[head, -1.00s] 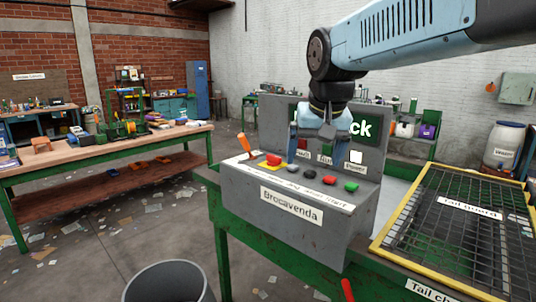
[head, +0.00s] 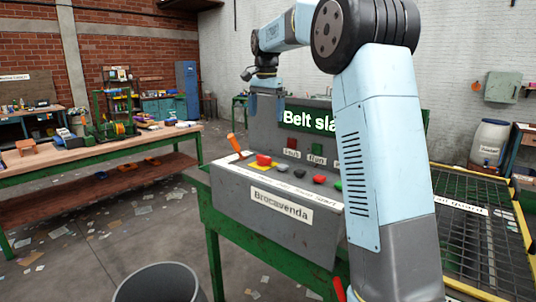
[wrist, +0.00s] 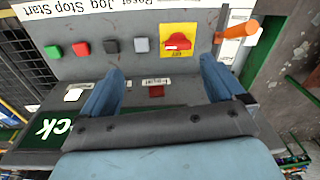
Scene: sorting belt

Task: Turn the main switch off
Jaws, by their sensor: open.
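The grey control box (head: 246,203) has a red rotary switch (head: 264,160) on a yellow plate near its left end. In the wrist view the red switch (wrist: 177,43) shows clearly, its grip lying roughly across the picture; which marking it points to is too small to read. My gripper (head: 265,104) hangs above the box, in front of its upright back panel. Its two fingers (wrist: 163,82) are spread in the wrist view with nothing between them. The red switch lies past the fingertips, nearer the right one, and nothing touches it.
An orange-handled lever (head: 235,144) rises beside the switch at the box's left end. Grey, black, red (wrist: 81,48) and green (wrist: 52,51) buttons line the box. The back panel (wrist: 135,94) stands close under my gripper. A mesh guard (head: 478,256) lies right.

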